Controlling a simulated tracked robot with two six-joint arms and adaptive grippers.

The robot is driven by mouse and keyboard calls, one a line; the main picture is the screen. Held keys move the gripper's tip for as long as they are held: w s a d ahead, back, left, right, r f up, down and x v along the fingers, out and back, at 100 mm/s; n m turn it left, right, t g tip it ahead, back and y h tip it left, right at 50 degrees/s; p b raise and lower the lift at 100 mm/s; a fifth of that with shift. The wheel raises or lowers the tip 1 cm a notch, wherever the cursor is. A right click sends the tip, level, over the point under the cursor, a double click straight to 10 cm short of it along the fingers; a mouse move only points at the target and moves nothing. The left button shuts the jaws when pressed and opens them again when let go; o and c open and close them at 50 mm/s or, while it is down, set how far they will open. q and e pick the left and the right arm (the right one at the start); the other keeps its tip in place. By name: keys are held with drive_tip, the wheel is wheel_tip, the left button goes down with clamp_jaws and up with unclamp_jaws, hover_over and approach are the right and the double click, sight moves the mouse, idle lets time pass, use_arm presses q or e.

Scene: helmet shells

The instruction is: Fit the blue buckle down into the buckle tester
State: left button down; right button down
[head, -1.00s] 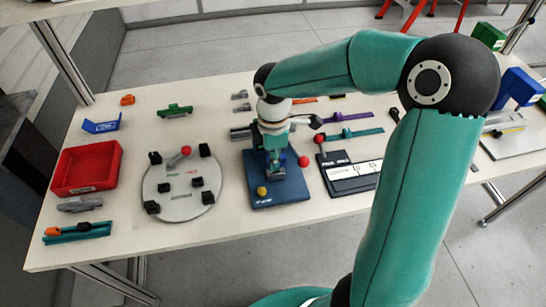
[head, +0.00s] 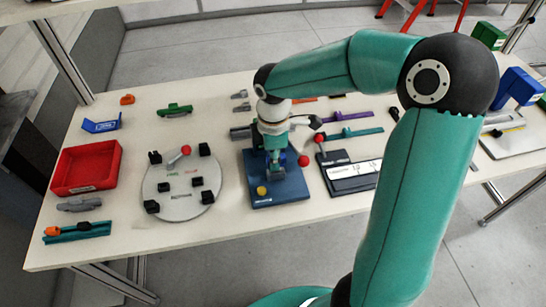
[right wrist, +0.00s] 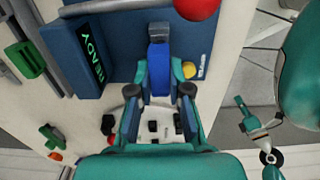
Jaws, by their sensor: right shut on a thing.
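The buckle tester (head: 290,190) is a dark blue plate with a yellow knob on its front corner. It shows in the right wrist view (right wrist: 115,28) too, with a dark display reading READY in green. My right gripper (head: 274,167) is low over the plate and shut on the bright blue buckle (right wrist: 158,68). The buckle lies between the fingers (right wrist: 159,92), its far end meeting a dark grey block (right wrist: 158,32) in the picture. I cannot tell how deep it sits. What looks like my left gripper (right wrist: 243,106) is small at the right of the wrist view.
A red ball knob (head: 303,160) is close beside my right gripper. A round grey fixture plate (head: 180,206) is left of the tester, and a black panel (head: 350,182) is right. A red tray (head: 84,187) is farther left. Bare table lies in front.

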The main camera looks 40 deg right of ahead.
drive_tip(key=shift+f+b, duration=1)
drive_tip(key=shift+f, duration=0.35)
drive_tip(key=c, duration=1)
unclamp_jaws()
drive_tip(key=shift+r, duration=0.1)
wheel_tip(320, 180, up, 12)
drive_tip(key=shift+f, duration=0.15)
